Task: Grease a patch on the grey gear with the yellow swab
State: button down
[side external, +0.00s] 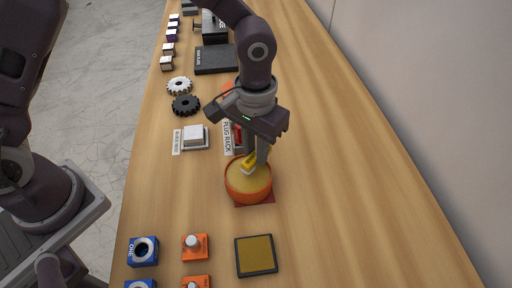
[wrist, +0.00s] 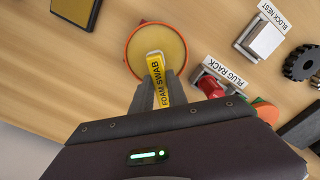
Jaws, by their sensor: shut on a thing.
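My gripper (side external: 256,158) is shut on the yellow swab (side external: 248,163), which is labelled FOAM SWAB in the wrist view (wrist: 159,85). The swab's pale tip (wrist: 154,56) points down over a round orange tub (side external: 249,192) filled with a tan-yellow surface; the tub also shows in the wrist view (wrist: 130,40). I cannot tell whether the tip touches that surface. Two gears lie farther along the table: a pale whitish-grey one (side external: 179,86) and a black one (side external: 186,105).
A block nest (side external: 194,137) and a plug rack with a red plug (wrist: 211,86) stand near the tub. Blue (side external: 143,251) and orange (side external: 195,247) blocks and a dark-framed tan pad (side external: 256,255) lie at the near end. The table's right side is clear.

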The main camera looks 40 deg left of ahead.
jog(key=shift+f, duration=0.7)
dwell(0.3)
jog(key=shift+r, duration=3.55)
